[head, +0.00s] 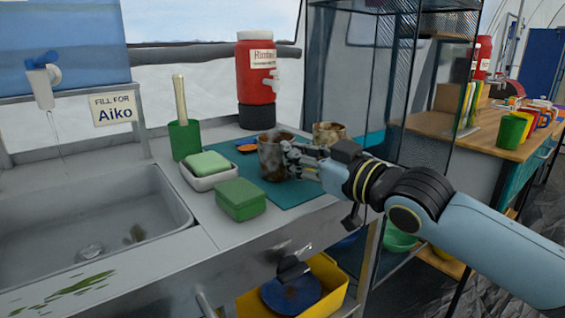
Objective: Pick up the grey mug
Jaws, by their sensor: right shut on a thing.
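A grey mug with brown stains (271,160) stands upright at the teal mat on the steel counter. I cannot tell whether its base touches the mat. My right gripper (288,157) reaches in from the right and is shut on the mug's right side. The fingers hide that side of the mug. My left gripper is not in view.
A stained beige mug (329,133) stands close behind my right gripper. A green sponge in a white dish (211,180), a green block (240,200) and a green brush holder (185,140) are left of the mat (293,193). A red dispenser (256,75) stands behind. The sink (90,225) is at left.

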